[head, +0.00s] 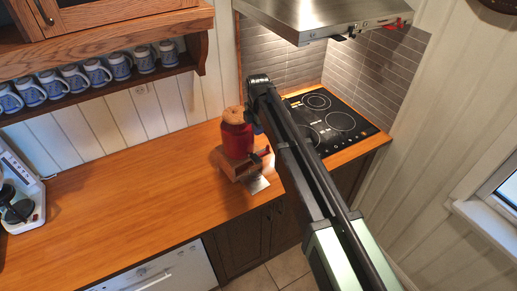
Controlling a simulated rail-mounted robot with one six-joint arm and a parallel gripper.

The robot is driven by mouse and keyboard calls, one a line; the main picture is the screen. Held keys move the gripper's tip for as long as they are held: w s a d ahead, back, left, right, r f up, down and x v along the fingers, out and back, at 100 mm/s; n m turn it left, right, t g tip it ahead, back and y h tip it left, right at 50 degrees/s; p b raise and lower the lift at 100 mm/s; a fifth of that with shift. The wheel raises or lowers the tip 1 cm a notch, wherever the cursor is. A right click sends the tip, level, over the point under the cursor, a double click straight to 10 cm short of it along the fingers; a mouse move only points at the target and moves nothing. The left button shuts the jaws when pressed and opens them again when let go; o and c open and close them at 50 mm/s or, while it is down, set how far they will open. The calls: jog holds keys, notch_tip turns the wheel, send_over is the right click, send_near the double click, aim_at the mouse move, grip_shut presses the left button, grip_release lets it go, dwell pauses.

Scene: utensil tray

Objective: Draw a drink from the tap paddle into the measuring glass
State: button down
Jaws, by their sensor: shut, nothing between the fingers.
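A red drink dispenser (237,139) with a tan rounded top stands on a wooden base (232,163) on the counter, left of the cooktop. A small dark tap with a bit of red (263,152) juts from its right side, close to my arm in the picture. A grey metal plate (258,184) sits in front of the base, near the counter's front edge. I cannot make out the measuring glass. My arm crosses from the lower right up to a dark joint beside the dispenser. My gripper does not show, and the arm hides what lies behind it.
A black cooktop (334,121) lies behind my arm, under a steel hood (320,18). A white coffee maker (20,190) is at the far left. The wooden counter (130,185) between is clear.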

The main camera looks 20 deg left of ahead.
aim_at(258, 160)
jog(key=shift+s+n, duration=0.15)
jog(key=shift+n, duration=0.35)
jog(key=shift+d, duration=0.1)
notch_tip(258, 160, down, 14)
jog(key=b, duration=1.4)
jog(key=shift+f, duration=0.1)
